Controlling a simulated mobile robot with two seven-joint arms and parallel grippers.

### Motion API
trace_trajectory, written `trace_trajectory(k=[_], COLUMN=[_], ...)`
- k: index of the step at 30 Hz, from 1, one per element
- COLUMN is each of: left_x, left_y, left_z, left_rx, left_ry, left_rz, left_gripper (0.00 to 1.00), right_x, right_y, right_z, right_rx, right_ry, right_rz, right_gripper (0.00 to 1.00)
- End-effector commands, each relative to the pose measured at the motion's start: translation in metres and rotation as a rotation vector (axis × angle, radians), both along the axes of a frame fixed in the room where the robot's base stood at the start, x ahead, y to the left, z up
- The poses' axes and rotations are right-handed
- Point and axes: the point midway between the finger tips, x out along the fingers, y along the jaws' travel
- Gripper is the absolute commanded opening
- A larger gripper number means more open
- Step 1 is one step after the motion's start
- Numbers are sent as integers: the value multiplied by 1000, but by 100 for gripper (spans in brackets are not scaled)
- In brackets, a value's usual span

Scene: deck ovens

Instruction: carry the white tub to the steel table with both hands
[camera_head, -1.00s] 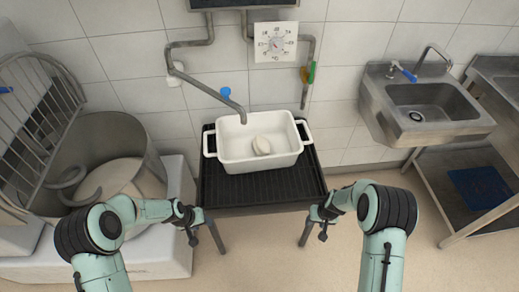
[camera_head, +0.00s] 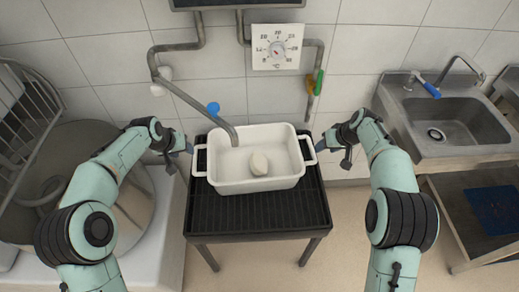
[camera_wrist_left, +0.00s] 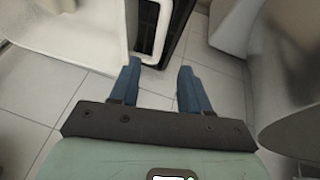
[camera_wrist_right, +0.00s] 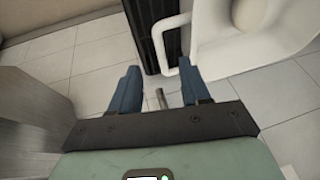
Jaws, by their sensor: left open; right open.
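The white tub (camera_head: 230,183) stands upright on a black ribbed stand (camera_head: 260,212) under a wall spout. It has a loop handle at each short end, and a pale rounded lump (camera_head: 259,163) lies inside. My left gripper (camera_head: 188,148) is open and empty, just left of the tub's left handle (camera_head: 198,160). My right gripper (camera_head: 324,146) is open and empty, just right of the right handle (camera_head: 308,150). The wrist views show the open fingers of the left (camera_wrist_left: 160,85) and right (camera_wrist_right: 160,90) grippers beside the tub, with no handle between them. The steel table (camera_head: 483,180) stands at the right.
A steel sink (camera_head: 450,120) hangs on the wall at the right, with a blue item (camera_head: 497,208) below it. A large mixer bowl (camera_head: 75,150) is at the left. The spout (camera_head: 200,105) reaches down to the tub's back rim. A dial (camera_head: 277,47) is on the wall.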

Motion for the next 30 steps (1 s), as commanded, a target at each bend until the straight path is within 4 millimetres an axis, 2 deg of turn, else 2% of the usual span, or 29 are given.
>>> trace_trajectory(k=[16, 20, 30], left_x=[2, 8, 34], left_y=[-1, -3, -12], left_z=[-6, -22, -83], left_rx=[0, 0, -2], left_ry=[1, 4, 3], left_rz=[0, -1, 0], left_gripper=[46, 46, 46], right_x=[2, 7, 31], right_y=[1, 5, 19], right_z=[-7, -22, -83], right_rx=[0, -1, -2], right_ry=[2, 5, 4], right_rz=[-1, 1, 0], right_gripper=[46, 46, 46])
